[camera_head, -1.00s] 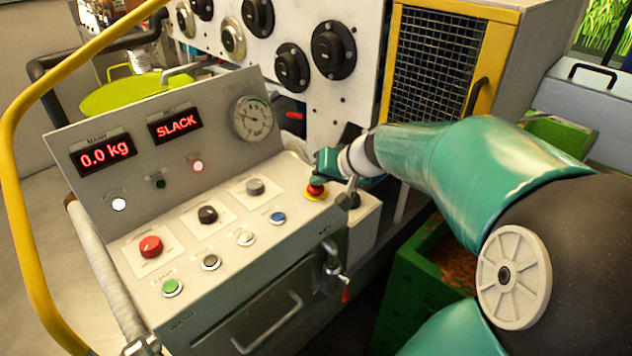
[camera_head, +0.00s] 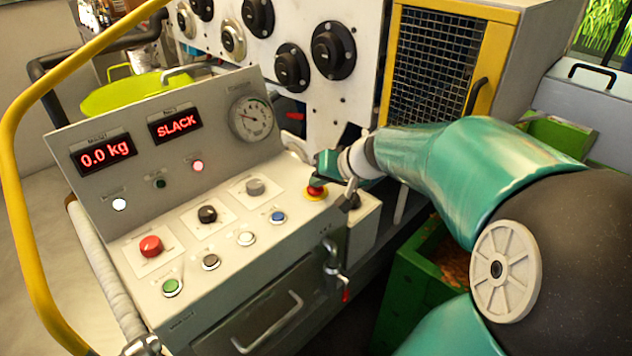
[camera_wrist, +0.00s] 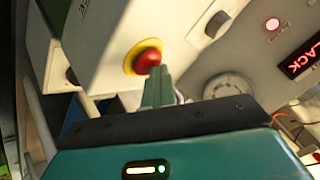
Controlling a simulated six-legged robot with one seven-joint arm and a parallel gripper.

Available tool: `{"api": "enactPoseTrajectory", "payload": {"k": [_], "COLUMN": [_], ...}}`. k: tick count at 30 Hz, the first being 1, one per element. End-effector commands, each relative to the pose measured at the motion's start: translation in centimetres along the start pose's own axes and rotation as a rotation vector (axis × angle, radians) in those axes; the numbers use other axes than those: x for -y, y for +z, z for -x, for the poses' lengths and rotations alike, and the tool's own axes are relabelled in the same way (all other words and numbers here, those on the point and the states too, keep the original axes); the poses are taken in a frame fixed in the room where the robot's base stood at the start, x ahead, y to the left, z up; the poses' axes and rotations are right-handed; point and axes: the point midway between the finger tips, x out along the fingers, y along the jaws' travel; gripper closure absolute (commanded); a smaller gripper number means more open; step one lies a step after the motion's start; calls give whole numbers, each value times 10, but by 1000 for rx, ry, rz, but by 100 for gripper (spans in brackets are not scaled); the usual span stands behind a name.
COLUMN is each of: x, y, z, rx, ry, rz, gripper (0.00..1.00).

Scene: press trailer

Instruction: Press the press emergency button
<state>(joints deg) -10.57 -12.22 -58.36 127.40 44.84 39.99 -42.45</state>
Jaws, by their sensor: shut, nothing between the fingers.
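The emergency button (camera_head: 315,192) is a red mushroom head on a yellow ring, at the right end of the sloped control panel. It also shows in the wrist view (camera_wrist: 147,62), just beyond my fingertips. My gripper (camera_head: 318,182) is shut and empty, right at the button, and hides part of its top in the head view. In the wrist view the closed green fingers (camera_wrist: 160,72) overlap the button's lower right edge. I cannot tell whether they touch it or whether the button is pushed in.
The control panel (camera_head: 205,280) also carries a larger red knob (camera_head: 151,246), a black knob (camera_head: 207,214), a grey knob (camera_head: 255,187) and several small buttons. Displays read "0.0 kg" and "SLACK". A yellow rail (camera_head: 22,230) runs at the left; a green bin (camera_head: 405,300) stands below my arm.

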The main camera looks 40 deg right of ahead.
Motion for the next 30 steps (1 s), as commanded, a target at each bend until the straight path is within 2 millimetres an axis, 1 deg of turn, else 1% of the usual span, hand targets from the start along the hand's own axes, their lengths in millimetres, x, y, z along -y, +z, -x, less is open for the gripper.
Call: {"api": "enactPoseTrajectory", "payload": {"k": [1, 4, 24, 30], "x": [-4, -5, -2, 4], "y": [10, 11, 9, 2], "z": [-6, -7, -3, 6], "rx": [21, 20, 20, 18], "ry": [8, 9, 11, 9], "rz": [-2, -1, -1, -2], "gripper": [100, 100, 100, 100]}}
